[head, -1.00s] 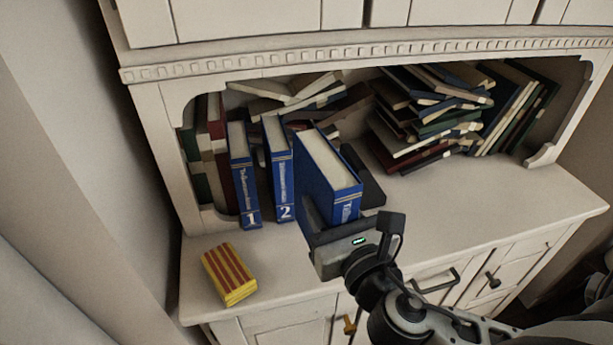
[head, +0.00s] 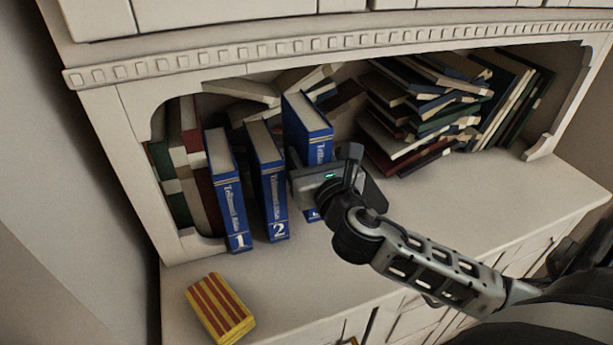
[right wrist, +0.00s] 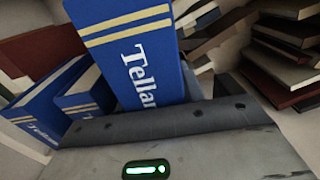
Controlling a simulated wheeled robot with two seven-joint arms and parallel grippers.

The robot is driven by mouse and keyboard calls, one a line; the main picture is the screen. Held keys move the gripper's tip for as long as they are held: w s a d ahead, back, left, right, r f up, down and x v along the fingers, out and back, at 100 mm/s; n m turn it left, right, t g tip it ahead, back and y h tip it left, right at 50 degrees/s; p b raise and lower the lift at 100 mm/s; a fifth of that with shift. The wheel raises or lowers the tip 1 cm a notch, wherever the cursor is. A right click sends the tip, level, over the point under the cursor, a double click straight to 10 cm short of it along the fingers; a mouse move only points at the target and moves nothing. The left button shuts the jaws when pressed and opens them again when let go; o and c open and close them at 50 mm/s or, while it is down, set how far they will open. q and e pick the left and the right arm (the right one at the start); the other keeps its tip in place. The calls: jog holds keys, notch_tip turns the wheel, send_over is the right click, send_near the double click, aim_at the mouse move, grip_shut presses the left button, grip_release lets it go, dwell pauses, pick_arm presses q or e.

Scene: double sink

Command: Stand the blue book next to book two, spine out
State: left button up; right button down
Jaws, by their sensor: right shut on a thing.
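The blue book (head: 308,125) stands upright just right of book two (head: 267,180), its lettered spine facing out; it also shows large in the right wrist view (right wrist: 135,55). My right gripper (head: 322,178) is shut on it around the lower spine. The gripper hides the middle of the spine, and whether the book's base touches the shelf is hard to tell. A narrow gap shows between it and book two. Book two stands upright with its spine out, right of book one (head: 227,195). My left gripper is not in view.
A yellow and red striped box (head: 220,308) lies on the cabinet top at the front left. Dark books stand at the far left of the niche. A messy pile of books (head: 420,110) fills the right. The counter (head: 450,205) in front is clear.

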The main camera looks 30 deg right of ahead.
jog(key=shift+w+d+f+b, duration=0.1)
jog(key=shift+w+f+b, duration=0.2)
jog(key=shift+f, duration=0.6)
jog(key=shift+w+d+f+b, duration=0.1)
jog(key=shift+w+f+b, duration=0.2)
jog(key=shift+f, duration=0.55)
jog(key=shift+w+d+f+b, duration=0.15)
jog(key=shift+w+f, duration=0.2)
jog(key=shift+f, duration=0.55)
jog(key=c, duration=0.9)
grip_release()
jog(key=shift+a+f, duration=0.1)
jog(key=shift+f, duration=0.05)
jog(key=shift+s, duration=0.2)
jog(key=shift+b+v, duration=0.6)
jog(key=shift+v, duration=5.25)
